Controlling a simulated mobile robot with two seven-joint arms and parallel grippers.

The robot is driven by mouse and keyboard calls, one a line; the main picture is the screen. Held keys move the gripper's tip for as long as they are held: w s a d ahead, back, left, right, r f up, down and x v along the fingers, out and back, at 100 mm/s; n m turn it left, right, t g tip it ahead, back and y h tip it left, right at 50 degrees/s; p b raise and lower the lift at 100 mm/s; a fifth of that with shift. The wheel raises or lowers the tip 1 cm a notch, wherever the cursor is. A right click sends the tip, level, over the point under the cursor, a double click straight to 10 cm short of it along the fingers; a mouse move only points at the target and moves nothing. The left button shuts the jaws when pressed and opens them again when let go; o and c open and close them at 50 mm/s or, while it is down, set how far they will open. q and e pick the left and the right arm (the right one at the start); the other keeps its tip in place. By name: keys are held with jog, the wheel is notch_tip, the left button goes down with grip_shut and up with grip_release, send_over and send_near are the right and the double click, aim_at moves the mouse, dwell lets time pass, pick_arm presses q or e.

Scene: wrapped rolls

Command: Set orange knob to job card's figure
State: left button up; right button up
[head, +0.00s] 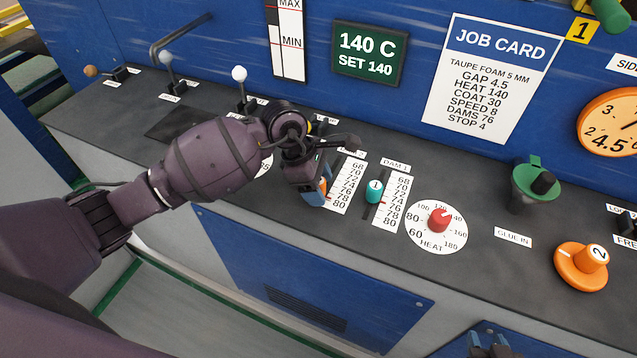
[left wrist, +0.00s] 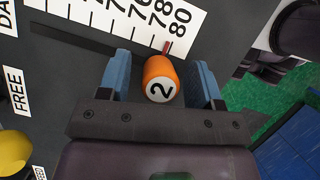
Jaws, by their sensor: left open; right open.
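The orange knob (left wrist: 160,76), marked 2, sits in a slot beside a white scale (left wrist: 150,25). Its red pointer (left wrist: 167,47) is by the 78 and 80 figures. My left gripper (head: 318,190) is open around the knob, a blue-padded finger on each side with small gaps. In the head view the gripper mostly hides the knob. The job card (head: 491,75) reads DAMS 76, among other lines. My right gripper (head: 491,346) shows only partly at the bottom edge; it is open, away from the knob.
A teal knob (head: 375,190) marked 1 stands on the DAM 1 slot just right of my left gripper. Further right are the red heat knob (head: 440,219), a green glue inlet (head: 533,185) and an orange rotary knob (head: 581,266) marked 2. White-topped levers (head: 240,75) stand behind my arm.

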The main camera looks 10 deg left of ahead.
aim_at(331, 184)
jog(key=shift+s+f, duration=0.1)
jog(key=shift+s, duration=0.05)
pick_arm(q)
jog(key=c, duration=0.4)
grip_shut()
pick_arm(e)
jog(key=shift+s+f, duration=0.15)
pick_arm(q)
jog(key=shift+w, duration=0.1)
jog(key=shift+w+d+f+b, duration=0.1)
jog(key=shift+w+d+b, duration=0.05)
jog(key=shift+w+b, duration=0.4)
jog(key=shift+w+d+b, duration=0.1)
jog(key=shift+w+b, duration=0.2)
jog(key=shift+w, duration=0.8)
jog(key=shift+r, duration=0.2)
pick_arm(e)
notch_tip(331, 184, down, 2)
jog(key=shift+f, duration=0.15)
